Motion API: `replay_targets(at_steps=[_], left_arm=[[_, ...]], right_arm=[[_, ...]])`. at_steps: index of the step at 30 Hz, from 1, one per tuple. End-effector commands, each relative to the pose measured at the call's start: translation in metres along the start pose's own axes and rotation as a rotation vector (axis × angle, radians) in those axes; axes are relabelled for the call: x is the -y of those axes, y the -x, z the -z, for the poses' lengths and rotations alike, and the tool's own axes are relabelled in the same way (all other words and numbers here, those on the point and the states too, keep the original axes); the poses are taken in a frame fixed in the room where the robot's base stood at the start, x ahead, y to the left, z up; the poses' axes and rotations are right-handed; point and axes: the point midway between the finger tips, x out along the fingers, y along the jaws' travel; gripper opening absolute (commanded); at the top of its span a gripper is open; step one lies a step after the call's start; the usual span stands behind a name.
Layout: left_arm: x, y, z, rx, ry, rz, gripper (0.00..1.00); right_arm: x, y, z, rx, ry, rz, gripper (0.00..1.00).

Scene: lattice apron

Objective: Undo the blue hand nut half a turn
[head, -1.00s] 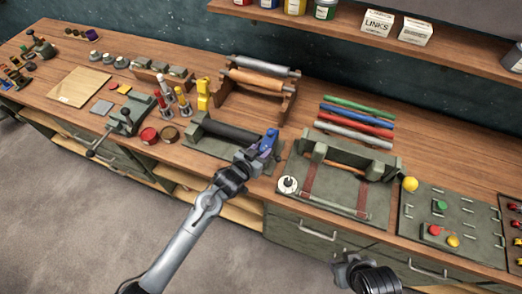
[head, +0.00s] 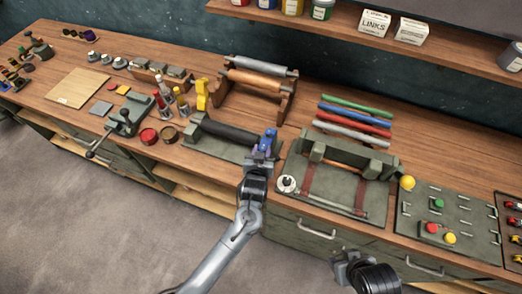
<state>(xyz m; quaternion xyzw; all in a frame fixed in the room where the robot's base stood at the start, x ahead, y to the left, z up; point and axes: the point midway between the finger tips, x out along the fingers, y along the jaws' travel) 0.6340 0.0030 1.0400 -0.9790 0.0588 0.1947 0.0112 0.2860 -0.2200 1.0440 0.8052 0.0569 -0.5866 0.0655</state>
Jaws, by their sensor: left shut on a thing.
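The blue hand nut (head: 267,140) sits at the right end of a green fixture (head: 197,147) that carries a dark roller (head: 228,136). My left gripper (head: 263,152) is at the nut, coming from the front edge of the bench, and is shut on it. The fingers and the nut overlap, so the exact contact is partly hidden. My right arm's end (head: 365,276) shows at the bottom right, away from the bench; its fingertips cannot be made out.
Right of the nut stands a green frame (head: 345,150) with a white dial (head: 287,184) at its near left corner. Coloured rods (head: 355,117) lie behind it. A rack with rollers (head: 257,82) stands behind the nut. A yellow ball (head: 407,182) sits farther right.

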Motion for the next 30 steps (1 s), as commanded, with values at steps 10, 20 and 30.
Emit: replay_targets(at_steps=[10, 20, 30], left_arm=[[0.0, 0.0, -0.002, 0.003, 0.002, 0.009, 0.38], [0.0, 0.0, -0.001, 0.002, 0.002, 0.008, 0.62], [-0.001, 0.014, -0.001, 0.0, 0.003, 0.007, 0.62]], right_arm=[[0.002, 0.0, 0.0, -0.001, -0.006, 0.005, 0.43], [0.002, 0.0, 0.001, -0.002, -0.009, 0.007, 0.43], [0.002, 0.001, 0.001, -0.001, -0.006, 0.005, 0.43]])
